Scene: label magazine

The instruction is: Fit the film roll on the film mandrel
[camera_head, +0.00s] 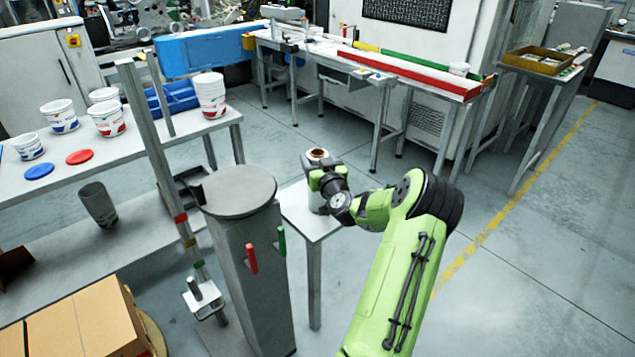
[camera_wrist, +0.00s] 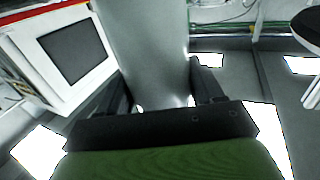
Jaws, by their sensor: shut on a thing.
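The film roll (camera_head: 317,154) is a pale grey upright cylinder with a brown core at its top end. My gripper (camera_head: 326,177) is shut around its side, at the small side table. The gripper hides part of the roll, and I cannot tell whether its base touches the tabletop. In the wrist view the roll (camera_wrist: 155,40) fills the space between the two dark fingers. A short grey peg on a pale bracket, which looks like the film mandrel (camera_head: 195,289), stands low on the banded post, left of the gripper. It is apart from the roll.
A grey pedestal with a round top (camera_head: 240,190) stands between the roll and the banded post (camera_head: 150,150). The small side table (camera_head: 297,212) is under the gripper. A long table (camera_head: 215,128) with several tubs is at left. Cardboard boxes (camera_head: 85,320) sit at lower left.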

